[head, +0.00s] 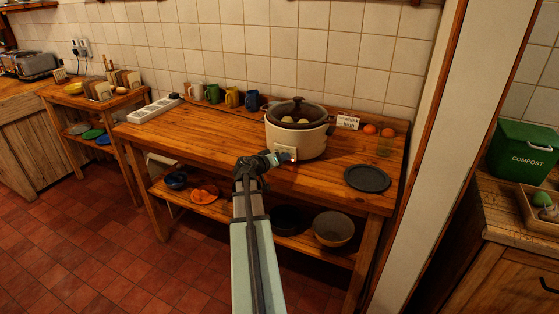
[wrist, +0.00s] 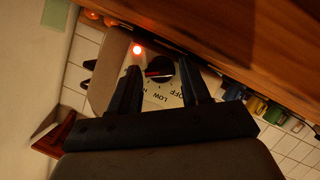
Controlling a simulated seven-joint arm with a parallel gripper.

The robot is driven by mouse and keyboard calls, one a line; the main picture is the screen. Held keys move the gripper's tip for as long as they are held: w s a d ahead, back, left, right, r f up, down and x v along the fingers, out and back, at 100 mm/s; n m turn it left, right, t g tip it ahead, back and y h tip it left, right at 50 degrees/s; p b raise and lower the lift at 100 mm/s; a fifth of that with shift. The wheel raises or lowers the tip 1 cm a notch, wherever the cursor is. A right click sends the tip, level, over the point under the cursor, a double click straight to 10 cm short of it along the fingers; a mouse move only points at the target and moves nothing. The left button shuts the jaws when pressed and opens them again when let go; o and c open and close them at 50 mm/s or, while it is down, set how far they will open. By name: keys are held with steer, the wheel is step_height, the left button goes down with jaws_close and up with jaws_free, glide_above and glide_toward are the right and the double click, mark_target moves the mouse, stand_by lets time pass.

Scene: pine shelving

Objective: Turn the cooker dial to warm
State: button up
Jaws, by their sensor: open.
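The cream cooker (head: 312,141) stands on the pine table with its dark-rimmed glass lid on and pale round food showing inside. Its front panel shows in the wrist view, turned over. There the black dial (wrist: 161,72) carries a red pointer mark towards the picture's left. OFF and LOW can be read on the panel; the label at the pointer is hidden or unclear. A red lamp (wrist: 137,49) glows beside the dial. My gripper (wrist: 158,75) is open, its two dark fingers on either side of the dial; I cannot tell if they touch it. In the head view my gripper (head: 281,158) is at the cooker's front.
A dark round plate (head: 367,179) lies right of the cooker. Several mugs (head: 231,97) and a white power strip (head: 154,109) stand along the back left. A small card (head: 347,121) and orange fruit (head: 370,129) are at the back right. The table's front left is clear.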

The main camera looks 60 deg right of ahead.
steer(key=shift+c, duration=0.4)
steer(key=c, duration=0.7)
steer(key=shift+m+t, duration=0.3)
steer(key=shift+m, duration=0.1)
steer(key=o, duration=0.8)
steer(key=v, duration=1.4)
steer(key=shift+d+r, duration=0.1)
steer(key=shift+r, duration=0.05)
